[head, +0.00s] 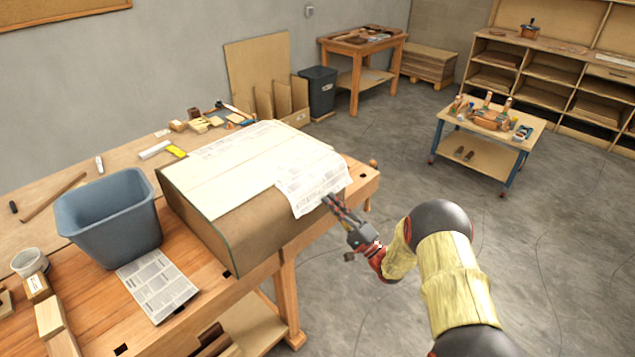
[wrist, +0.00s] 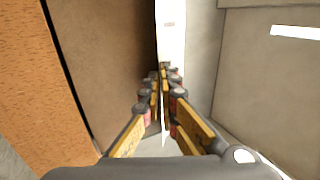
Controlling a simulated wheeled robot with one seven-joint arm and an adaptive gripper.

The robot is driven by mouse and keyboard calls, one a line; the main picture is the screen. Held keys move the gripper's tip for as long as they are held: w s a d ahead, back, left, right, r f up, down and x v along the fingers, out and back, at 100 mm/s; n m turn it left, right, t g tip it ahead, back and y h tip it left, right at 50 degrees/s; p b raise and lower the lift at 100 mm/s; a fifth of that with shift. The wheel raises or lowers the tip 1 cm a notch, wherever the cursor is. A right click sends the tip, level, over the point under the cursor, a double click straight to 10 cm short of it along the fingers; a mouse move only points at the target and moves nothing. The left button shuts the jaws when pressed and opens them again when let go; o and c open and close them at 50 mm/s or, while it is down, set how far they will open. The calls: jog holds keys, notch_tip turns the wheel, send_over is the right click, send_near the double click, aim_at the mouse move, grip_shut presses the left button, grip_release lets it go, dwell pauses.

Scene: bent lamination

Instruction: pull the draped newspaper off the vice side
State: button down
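The draped newspaper (head: 312,182) lies over the right part of the covered block (head: 215,228) on the workbench, and its corner hangs down over the front right edge. My gripper (head: 331,200) is at the lower edge of this hanging corner. In the wrist view, the fingers of my gripper (wrist: 163,75) are close together on either side of the newspaper (wrist: 170,25), which shows nearly edge-on as a thin white strip running between them. The fingers look shut on it, and the exact contact at the tips is small and hard to see.
A blue-grey bin (head: 108,215) and a flat newspaper (head: 157,284) are on the workbench (head: 205,295), left of the block. Tools lie along the back. A small wheeled table (head: 478,148) stands to the right. The floor around my arm is clear.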

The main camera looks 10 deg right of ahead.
jog(key=shift+s+d+r, duration=0.2)
jog(key=shift+s+r, duration=0.1)
jog(key=shift+r, duration=0.15)
dwell(0.4)
jog(key=s+r+p, duration=0.1)
jog(key=s+d+r+p, duration=0.1)
jog(key=r, duration=0.1)
jog(key=d+r+p, duration=0.1)
jog(key=shift+s+r, duration=0.35)
jog(key=shift+s, duration=0.05)
dwell(0.3)
jog(key=shift+s, duration=0.1)
dwell(0.4)
